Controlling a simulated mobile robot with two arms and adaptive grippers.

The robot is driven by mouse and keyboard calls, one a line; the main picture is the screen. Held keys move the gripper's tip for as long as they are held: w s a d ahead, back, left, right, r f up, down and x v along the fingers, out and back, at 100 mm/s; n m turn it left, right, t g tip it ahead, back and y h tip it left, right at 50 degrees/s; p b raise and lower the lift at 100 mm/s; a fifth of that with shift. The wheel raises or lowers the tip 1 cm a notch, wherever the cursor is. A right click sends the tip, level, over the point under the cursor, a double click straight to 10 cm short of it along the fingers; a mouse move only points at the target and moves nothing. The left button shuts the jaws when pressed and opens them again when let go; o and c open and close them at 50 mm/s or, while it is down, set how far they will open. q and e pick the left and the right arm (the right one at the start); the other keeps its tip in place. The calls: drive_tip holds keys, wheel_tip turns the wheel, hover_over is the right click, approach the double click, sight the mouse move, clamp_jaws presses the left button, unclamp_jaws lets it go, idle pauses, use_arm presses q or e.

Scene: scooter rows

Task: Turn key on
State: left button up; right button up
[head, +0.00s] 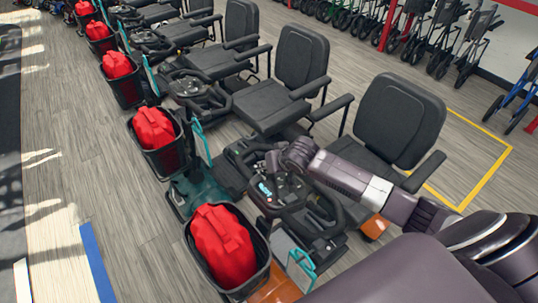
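The nearest scooter has an orange body, a black seat (396,120) and a dark tiller console (290,192) with a small lit cyan display. My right arm comes in from the right across this scooter. My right gripper (272,166) is at the upper left edge of the console, close to it or touching it. Its fingers are dark and small against the dark console, so I cannot tell whether they are open or shut. The key is not visible; it may be hidden by the gripper or too small to see. My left gripper is not in view.
A black basket (250,281) with a red bag (222,245) sits at the front of the nearest scooter. More scooters with similar baskets (178,164) stand in a row towards the upper left. Folded walkers (465,40) line the back wall. The wood floor (120,200) at left is clear.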

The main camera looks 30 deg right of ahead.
drive_tip(key=shift+a+m+h+p, duration=0.1)
drive_tip(key=shift+m+h+p, duration=0.6)
drive_tip(key=shift+m+p, duration=0.3)
drive_tip(key=shift+g, duration=0.3)
drive_tip(key=o, duration=1.1)
drive_tip(key=v, duration=1.2)
drive_tip(key=shift+s+f, duration=0.1)
